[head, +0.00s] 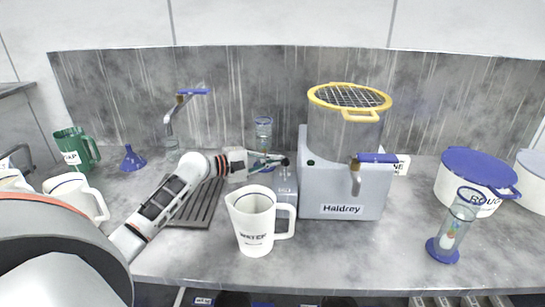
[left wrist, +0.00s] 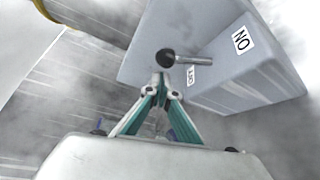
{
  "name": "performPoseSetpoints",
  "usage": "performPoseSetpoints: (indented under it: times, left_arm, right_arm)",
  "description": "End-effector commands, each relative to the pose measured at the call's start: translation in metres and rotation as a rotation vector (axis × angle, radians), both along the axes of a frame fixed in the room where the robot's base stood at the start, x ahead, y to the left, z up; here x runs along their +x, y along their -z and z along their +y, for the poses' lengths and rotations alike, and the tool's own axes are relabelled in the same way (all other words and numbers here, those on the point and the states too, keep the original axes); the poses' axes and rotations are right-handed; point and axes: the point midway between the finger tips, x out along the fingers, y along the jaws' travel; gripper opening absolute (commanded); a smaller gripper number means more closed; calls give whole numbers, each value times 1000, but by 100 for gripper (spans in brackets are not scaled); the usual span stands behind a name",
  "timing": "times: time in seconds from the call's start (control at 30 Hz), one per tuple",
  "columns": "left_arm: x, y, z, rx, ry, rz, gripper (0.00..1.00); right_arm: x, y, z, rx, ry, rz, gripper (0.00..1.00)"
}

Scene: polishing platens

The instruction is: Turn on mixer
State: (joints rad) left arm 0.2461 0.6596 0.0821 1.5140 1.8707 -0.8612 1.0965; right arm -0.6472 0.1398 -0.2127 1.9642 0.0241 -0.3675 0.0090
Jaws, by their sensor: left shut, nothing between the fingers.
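The mixer (head: 345,185) is a grey machine labelled "Haldrey" with a clear drum and a yellow-rimmed wire guard (head: 350,96) on top. A small grey switch box (head: 286,182) stands at its left side, partly hidden by the white pitcher. In the left wrist view the switch box (left wrist: 262,80) carries "ON" and "OFF" labels and a metal lever (left wrist: 193,59) with a dark round knob (left wrist: 166,58). My left gripper (head: 284,161) is above the box; its shut fingertips (left wrist: 162,82) are close to the knob. I cannot tell whether they touch. My right gripper is out of view.
A white pitcher labelled "WATER" (head: 253,222) stands right in front of the switch box. A dark slatted rack (head: 190,212) lies under my left arm. A blue-lidded pot (head: 470,185) and a clear cylinder (head: 450,235) stand at right. The counter (head: 340,250) is clear in front.

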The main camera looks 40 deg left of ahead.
Motion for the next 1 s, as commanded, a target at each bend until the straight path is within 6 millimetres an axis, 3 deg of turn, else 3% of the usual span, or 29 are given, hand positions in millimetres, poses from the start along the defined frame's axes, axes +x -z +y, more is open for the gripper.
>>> performPoseSetpoints:
  times: [0.57,1.0]
  left_arm:
    - [-8,-3,-7,0,0,-1,0]
    - [-11,-5,-9,38,0,-62,0]
  right_arm:
    - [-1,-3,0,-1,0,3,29]
    - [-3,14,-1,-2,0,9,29]
